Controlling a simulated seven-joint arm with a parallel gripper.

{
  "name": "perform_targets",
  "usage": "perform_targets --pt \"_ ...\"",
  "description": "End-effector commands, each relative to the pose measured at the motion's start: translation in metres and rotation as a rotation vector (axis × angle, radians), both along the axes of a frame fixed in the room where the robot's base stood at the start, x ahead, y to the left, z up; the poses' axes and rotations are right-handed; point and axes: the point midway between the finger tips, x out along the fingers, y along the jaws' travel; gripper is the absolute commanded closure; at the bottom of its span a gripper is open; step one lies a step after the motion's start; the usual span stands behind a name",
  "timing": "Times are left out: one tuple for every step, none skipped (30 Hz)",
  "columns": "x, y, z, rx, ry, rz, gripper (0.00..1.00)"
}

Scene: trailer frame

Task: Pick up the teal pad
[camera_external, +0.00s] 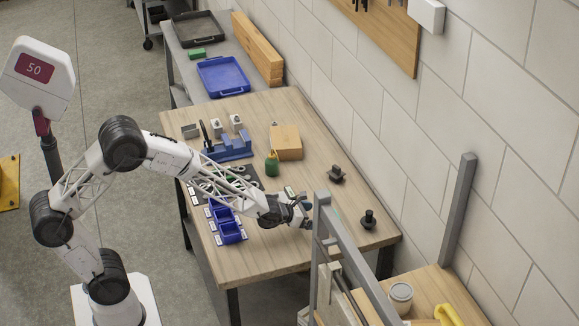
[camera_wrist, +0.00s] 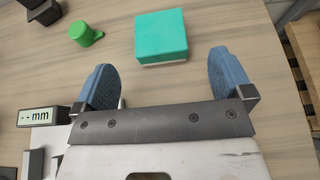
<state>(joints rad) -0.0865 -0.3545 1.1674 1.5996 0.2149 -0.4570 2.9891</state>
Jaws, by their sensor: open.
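The teal pad (camera_wrist: 162,33) is a square teal block with a pale lower edge, lying flat on the wooden table in the wrist view. It sits ahead of my gripper (camera_wrist: 164,72), roughly centred between the two blue fingertips and apart from them. The fingers are spread wide with nothing between them. In the external view my gripper (camera_external: 298,212) is low over the right front part of the table, and I cannot make out the pad there.
A small green cup (camera_wrist: 85,33) and a dark object (camera_wrist: 43,10) lie left of the pad. A display reading mm (camera_wrist: 43,116) is at the left. Blue bins (camera_external: 230,232), a cardboard box (camera_external: 286,142) and a black knob (camera_external: 368,220) stand on the table (camera_external: 262,262). A grey frame (camera_external: 322,235) rises close to my gripper.

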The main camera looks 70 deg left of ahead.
Motion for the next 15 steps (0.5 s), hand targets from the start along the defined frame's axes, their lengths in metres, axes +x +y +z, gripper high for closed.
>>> perform_targets --pt "0.0 0.0 0.0 0.0 0.0 0.0 0.02" --pt "0.0 0.0 0.0 -0.001 0.0 0.0 0.02" --pt "0.001 0.0 0.0 -0.001 0.0 0.0 0.02" --pt "0.001 0.0 -0.001 -0.001 0.001 0.0 0.02" --pt "0.002 0.0 -0.001 -0.001 0.001 0.0 0.02" --pt "0.004 0.0 -0.002 -0.001 0.001 0.0 0.02" --pt "0.005 0.0 -0.003 -0.001 0.001 0.0 0.02" --pt "0.007 0.0 -0.003 -0.001 0.001 0.0 0.02" --pt "0.009 0.0 -0.004 -0.001 0.001 0.0 0.02" --pt "0.011 0.0 -0.004 -0.001 0.001 0.0 0.02" --pt "0.013 0.0 -0.005 -0.001 0.0 0.0 0.02" --pt "0.015 0.0 -0.006 -0.001 0.0 0.0 0.02" --pt "0.017 0.0 -0.007 -0.001 0.001 0.0 0.02" --pt "0.018 0.0 -0.008 -0.001 0.001 0.0 0.02" --pt "0.02 0.0 -0.009 -0.001 0.002 0.0 0.02"
